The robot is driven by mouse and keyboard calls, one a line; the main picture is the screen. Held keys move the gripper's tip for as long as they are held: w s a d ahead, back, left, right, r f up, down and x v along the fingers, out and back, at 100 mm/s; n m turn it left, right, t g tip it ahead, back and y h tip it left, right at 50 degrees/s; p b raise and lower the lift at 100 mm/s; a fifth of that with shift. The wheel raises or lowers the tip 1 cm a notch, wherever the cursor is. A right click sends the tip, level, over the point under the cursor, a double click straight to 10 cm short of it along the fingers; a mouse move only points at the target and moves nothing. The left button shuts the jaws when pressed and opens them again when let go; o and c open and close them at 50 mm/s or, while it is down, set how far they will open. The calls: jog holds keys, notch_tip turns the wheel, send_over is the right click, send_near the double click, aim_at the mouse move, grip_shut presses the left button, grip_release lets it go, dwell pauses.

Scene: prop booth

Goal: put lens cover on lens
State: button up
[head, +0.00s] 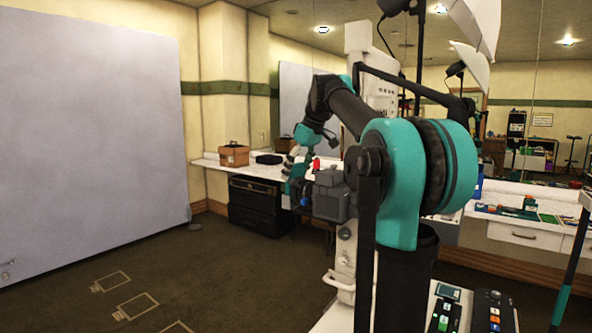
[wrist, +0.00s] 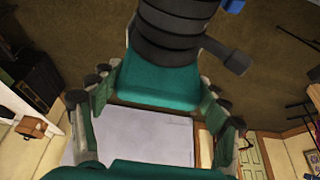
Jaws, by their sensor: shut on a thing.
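My gripper (wrist: 160,104) fills the lower part of the wrist view, with a jointed finger on each side. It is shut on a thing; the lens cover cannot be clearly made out. A teal surface lies between the fingers, against a dark ribbed cylinder (wrist: 172,42) that looks like the lens and has a side lever. I cannot tell if cover and lens touch. In the head view my gripper (head: 297,172) is small, above and left of a grey camera body (head: 332,203); my arm hides part of the scene.
A white counter with a brown box (head: 234,155) and a black case (head: 268,158) runs along the back wall. A large pale panel (head: 95,170) stands at left. A worktop with small items lies at right. The carpet at front left is open.

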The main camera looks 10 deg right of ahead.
jog(key=shift+f, duration=0.45)
jog(key=o, duration=1.2)
jog(key=shift+o, duration=0.2)
jog(key=shift+r, duration=3.5)
